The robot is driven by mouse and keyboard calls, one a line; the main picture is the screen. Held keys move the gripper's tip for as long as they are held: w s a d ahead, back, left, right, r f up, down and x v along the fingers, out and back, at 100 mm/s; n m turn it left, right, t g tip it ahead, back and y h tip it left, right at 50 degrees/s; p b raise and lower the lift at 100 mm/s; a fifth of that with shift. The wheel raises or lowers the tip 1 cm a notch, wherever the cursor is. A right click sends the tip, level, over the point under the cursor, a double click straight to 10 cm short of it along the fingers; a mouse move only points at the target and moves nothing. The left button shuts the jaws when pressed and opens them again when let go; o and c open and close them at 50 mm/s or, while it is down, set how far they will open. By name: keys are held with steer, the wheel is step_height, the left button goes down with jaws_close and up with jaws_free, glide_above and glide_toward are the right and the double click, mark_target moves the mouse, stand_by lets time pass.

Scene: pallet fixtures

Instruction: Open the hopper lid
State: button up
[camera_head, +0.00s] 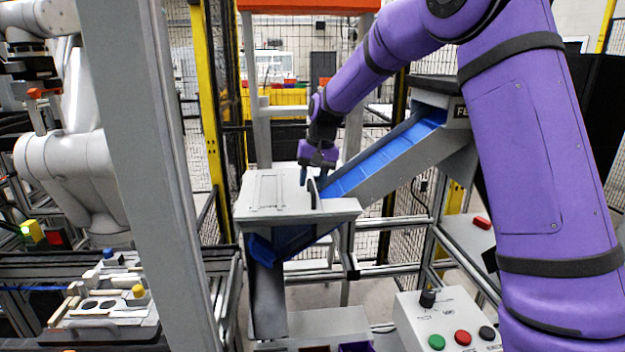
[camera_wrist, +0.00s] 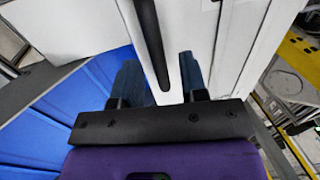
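The hopper (camera_head: 350,208) is a light grey box at the lower end of a blue conveyor. My gripper (camera_head: 317,177) points down above the handle. In the wrist view, my gripper (camera_wrist: 163,80) is open, its two dark blue fingers apart. The black handle (camera_wrist: 150,40) reaches into the space between them, with visible gaps to both fingers. The white lid surface (camera_wrist: 200,40) lies behind it. I cannot tell the exact height of the fingertips relative to the handle.
The blue inclined conveyor (camera_head: 385,158) rises to the right behind the hopper. A control box with coloured buttons (camera_head: 455,325) stands at the lower right. A grey post (camera_head: 150,150) and a fixture tray (camera_head: 105,325) are on the left. Wire fencing stands behind.

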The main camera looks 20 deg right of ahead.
jaws_close()
steer(key=shift+a+r, duration=0.1)
steer(key=shift+r, duration=0.05)
